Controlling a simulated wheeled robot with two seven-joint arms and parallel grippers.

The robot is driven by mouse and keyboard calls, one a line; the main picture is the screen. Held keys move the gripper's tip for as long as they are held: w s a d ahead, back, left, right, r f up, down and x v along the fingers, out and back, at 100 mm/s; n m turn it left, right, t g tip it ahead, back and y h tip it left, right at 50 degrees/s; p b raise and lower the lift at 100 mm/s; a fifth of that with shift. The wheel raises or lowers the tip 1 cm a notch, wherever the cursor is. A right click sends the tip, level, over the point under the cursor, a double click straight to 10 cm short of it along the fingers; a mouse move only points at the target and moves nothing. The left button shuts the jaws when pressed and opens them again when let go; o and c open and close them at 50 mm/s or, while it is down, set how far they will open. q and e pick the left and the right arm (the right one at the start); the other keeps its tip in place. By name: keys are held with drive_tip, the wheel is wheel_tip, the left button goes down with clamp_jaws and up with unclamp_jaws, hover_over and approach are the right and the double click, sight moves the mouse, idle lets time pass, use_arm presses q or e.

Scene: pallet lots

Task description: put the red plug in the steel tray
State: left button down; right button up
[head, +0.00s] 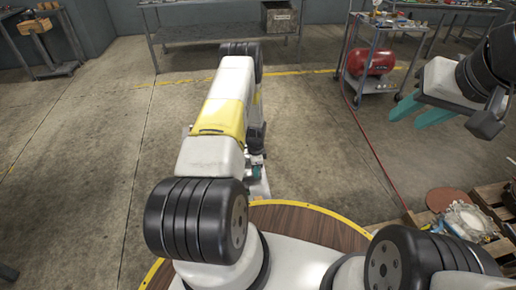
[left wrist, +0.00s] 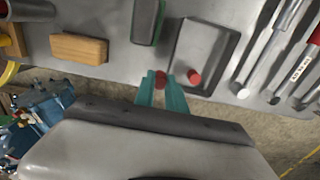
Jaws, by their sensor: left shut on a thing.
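My left gripper (left wrist: 161,83) is shut on a small round red plug (left wrist: 160,79), which shows between its teal fingertips. The steel tray (left wrist: 178,60), a grey rectangle with a dark rim, lies just right of the fingertips in the left wrist view. A second small red piece (left wrist: 194,76) is inside the tray near its front edge. In the head view my left arm hides the tray and plug, and only a bit of the left gripper (head: 257,170) shows. My right gripper (head: 425,114) is open and empty, raised over the floor at the right.
In the left wrist view, a wooden block (left wrist: 79,48) and a dark green-edged box (left wrist: 147,22) lie left of the tray, and several tools (left wrist: 262,60) right of it. A cart (head: 376,60) and a pallet (head: 490,195) stand at the right in the head view.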

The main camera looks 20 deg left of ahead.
use_arm(q)
drive_tip(key=w+a, duration=0.2)
drive_tip(key=a, duration=0.1)
drive_tip(key=w+a, duration=0.2)
drive_tip(key=shift+w+a+f, duration=0.1)
drive_tip(key=shift+a+f, duration=0.05)
drive_tip(key=shift+f, duration=0.2)
drive_tip(key=shift+w+a+f, duration=0.1)
drive_tip(key=shift+f, duration=0.8)
drive_tip(key=shift+w+a+f, duration=0.1)
drive_tip(key=shift+f, duration=0.75)
drive_tip(key=c, duration=1.4)
unclamp_jaws()
